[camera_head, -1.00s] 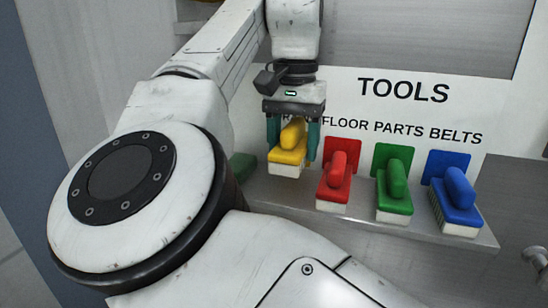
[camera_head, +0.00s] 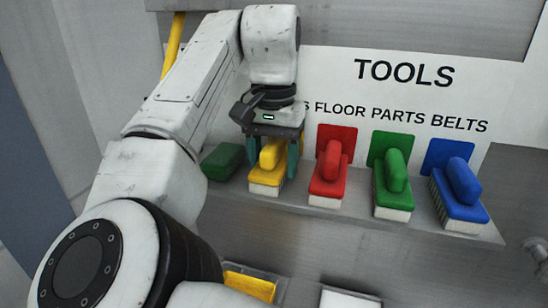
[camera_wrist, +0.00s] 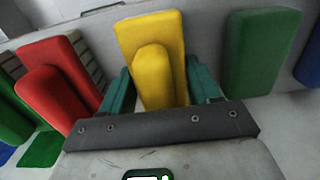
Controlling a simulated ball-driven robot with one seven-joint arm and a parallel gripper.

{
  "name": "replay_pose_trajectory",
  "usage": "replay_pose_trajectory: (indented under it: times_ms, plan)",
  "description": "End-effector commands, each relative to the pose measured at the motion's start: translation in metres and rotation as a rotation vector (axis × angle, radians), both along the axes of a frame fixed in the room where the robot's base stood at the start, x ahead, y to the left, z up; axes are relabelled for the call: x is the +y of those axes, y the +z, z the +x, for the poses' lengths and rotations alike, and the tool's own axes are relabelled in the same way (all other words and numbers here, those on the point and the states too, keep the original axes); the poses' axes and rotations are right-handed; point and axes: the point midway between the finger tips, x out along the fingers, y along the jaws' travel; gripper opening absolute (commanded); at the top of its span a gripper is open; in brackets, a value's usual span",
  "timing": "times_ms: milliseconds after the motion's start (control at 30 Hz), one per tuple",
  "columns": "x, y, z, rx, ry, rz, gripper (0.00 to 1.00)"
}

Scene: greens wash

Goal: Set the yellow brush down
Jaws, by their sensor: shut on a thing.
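The yellow brush (camera_head: 266,170) has a yellow block and handle with pale bristles underneath. My gripper (camera_head: 272,157) is shut on its handle, with one teal finger on either side. The brush is upright at the tools shelf (camera_head: 330,218), left of the red brush. Its bristles look at or very near the shelf surface; I cannot tell if they touch. In the wrist view the yellow brush (camera_wrist: 150,50) lies between the teal fingers of my gripper (camera_wrist: 160,85).
The red brush (camera_head: 330,172), green brush (camera_head: 395,180) and blue brush (camera_head: 462,190) stand in a row to the right. A sign reading TOOLS (camera_head: 405,73) is behind. A yellow item (camera_head: 249,286) shows below.

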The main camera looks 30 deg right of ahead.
Motion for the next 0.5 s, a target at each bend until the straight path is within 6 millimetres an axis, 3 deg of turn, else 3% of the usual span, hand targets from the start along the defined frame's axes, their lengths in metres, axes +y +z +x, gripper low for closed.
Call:
replay_pose_trajectory:
  times_ms: [267, 500]
  plan:
    - [0.0, -0.0004, 0.0, 0.0, 0.0, 0.0, 0.87]
    - [0.0, 0.0003, 0.0, 0.0, 0.0, 0.0, 0.87]
